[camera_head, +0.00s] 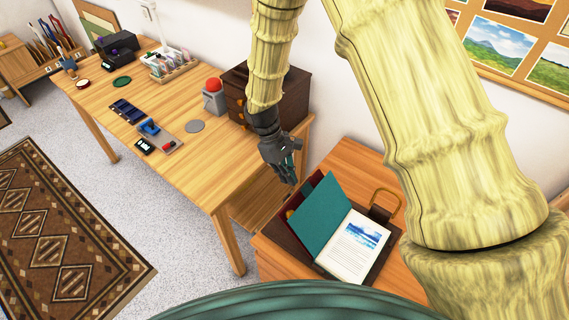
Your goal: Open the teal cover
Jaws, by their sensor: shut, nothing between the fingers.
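The teal cover (319,221) belongs to a book lying on a dark stand or tray on a small wooden table. The cover is swung up to the left and stands tilted, showing a white page (352,247) with a blue seascape picture and lines of text. My gripper (288,176) is shut and empty. It hangs just above and behind the cover's upper edge; whether it touches the cover I cannot tell. The cover's far side is mostly hidden.
A brass-coloured handle (387,203) stands behind the book. The long wooden table (180,175) at left holds a red button (213,85), a dark drawer box (296,100) and several small items. My arm crosses the right side. The patterned rug (60,235) and floor at left are clear.

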